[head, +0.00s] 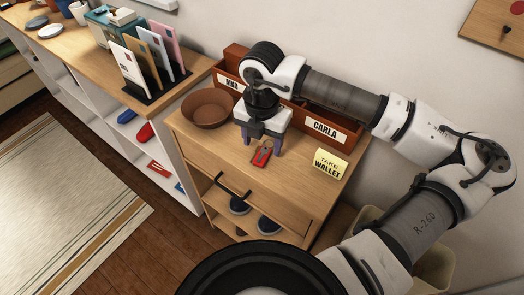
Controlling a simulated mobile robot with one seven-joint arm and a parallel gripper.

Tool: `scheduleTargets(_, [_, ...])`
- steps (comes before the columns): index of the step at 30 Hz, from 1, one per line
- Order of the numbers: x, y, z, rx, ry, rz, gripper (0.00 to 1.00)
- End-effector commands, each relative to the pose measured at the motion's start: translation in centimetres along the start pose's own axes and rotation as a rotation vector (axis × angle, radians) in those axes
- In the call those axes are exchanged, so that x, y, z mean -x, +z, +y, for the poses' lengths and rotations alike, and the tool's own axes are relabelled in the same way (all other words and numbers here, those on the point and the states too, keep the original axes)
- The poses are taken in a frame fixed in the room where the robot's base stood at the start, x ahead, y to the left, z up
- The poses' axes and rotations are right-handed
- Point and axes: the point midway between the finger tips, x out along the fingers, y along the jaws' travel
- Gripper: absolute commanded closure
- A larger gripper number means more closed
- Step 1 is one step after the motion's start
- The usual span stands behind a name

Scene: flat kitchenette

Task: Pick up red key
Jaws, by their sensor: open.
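The red key (261,155) lies on the wooden top of the small cabinet (299,188), near its front edge. It looks like a red tag with a small metal part at its upper end. My gripper (263,148) is above it, pointing down, with its two fingers apart, one on the left and one on the right of the key in the picture. The gripper looks empty. I cannot tell how far the fingertips are from the cabinet top, and the wrist hides the area behind it.
A brown bowl (208,108) stands left of my gripper. A yellow "TAKE WALLET" note (330,163) stands to the right. A dark drawer handle (232,187) sticks out in front. A shelf with envelopes in a rack (150,88) is at left.

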Motion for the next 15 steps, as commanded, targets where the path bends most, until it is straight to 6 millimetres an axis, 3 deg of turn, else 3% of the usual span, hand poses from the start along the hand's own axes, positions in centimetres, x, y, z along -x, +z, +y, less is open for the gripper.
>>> scheduleTargets(6, [-2.2,0.0,0.0,0.000,0.003,0.000,0.40])
scheduleTargets(13, [-2.4,0.0,0.0,0.000,0.002,-0.001,0.40])
scheduleTargets(15, [-2.4,0.0,0.0,0.000,0.002,-0.001,0.47])
